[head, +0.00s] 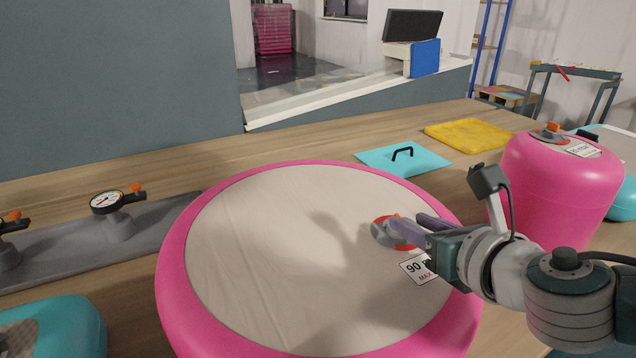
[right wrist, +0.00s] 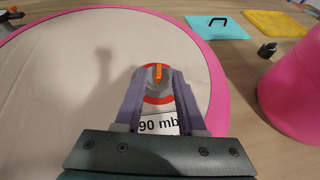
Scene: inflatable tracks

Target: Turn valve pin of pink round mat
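The pink round mat (head: 172,270) lies on the table with a beige top. Its valve (head: 381,234) is a grey disc with a red ring, on the right part of the top; my fingers partly cover it in the head view. In the right wrist view the orange valve pin (right wrist: 158,72) stands in the middle of the valve. My right gripper (head: 408,228) is open, its purple fingers spread on either side of the valve. The pin is between or just beyond the fingertips, and contact cannot be told. My left gripper is not in view.
A label (head: 417,269) reading 90 sits beside the valve. A pink cylinder (head: 560,190) with its own orange pin stands at the right. Gauges (head: 106,203) on a grey board stand at the left. A turquoise piece (head: 375,157) and a yellow mat (head: 468,136) lie behind.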

